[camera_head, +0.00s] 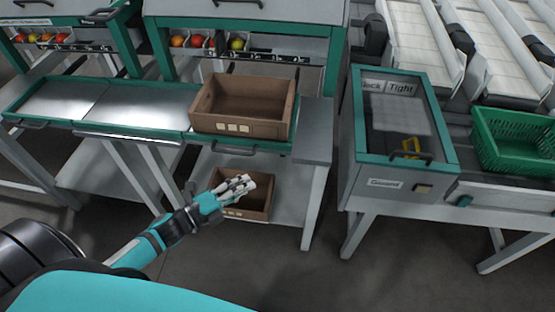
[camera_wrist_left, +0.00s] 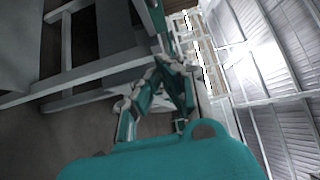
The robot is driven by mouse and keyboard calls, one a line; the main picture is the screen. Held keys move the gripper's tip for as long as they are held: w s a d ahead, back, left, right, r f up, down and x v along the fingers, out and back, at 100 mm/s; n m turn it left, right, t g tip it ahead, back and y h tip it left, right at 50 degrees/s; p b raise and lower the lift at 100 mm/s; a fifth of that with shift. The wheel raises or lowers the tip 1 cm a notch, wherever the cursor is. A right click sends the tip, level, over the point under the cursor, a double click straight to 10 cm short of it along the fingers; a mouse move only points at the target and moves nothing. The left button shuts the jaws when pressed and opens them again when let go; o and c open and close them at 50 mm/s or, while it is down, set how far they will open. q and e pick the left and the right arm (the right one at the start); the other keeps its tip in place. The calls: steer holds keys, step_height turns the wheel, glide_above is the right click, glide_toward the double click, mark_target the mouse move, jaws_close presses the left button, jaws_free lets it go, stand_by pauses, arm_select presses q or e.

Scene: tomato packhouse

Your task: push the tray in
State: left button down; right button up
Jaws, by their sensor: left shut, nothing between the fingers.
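The tray (camera_head: 145,106) is a long shallow steel tray with a teal rim on the bench at the left in the head view. Dark handles show on its front edge. A brown cardboard box (camera_head: 240,128) stands on its right part. My left gripper (camera_head: 246,182) is shut and empty, in front of and below the tray's front rim in the picture, over a lower brown box (camera_head: 245,206). It looks apart from the tray. The wrist view shows teal and grey parts, but not the fingertips clearly. My right gripper is not in view.
A lower shelf (camera_head: 285,201) carries the lower box. Bench legs stand beside my left arm. At the right are a glass-lidded cabinet (camera_head: 400,120) and a green crate (camera_head: 512,140). Bins with tomatoes (camera_head: 195,41) are behind the tray. The floor between the benches is free.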

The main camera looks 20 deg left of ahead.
arm_select(q)
steer(key=w+d, duration=0.1)
steer(key=w, duration=0.2)
steer(key=w+d, duration=0.1)
steer(key=w, duration=0.3)
steer(key=w+d, duration=0.1)
steer(key=w, duration=0.2)
steer(key=shift+w+p, duration=0.35)
steer(key=shift+w, duration=0.1)
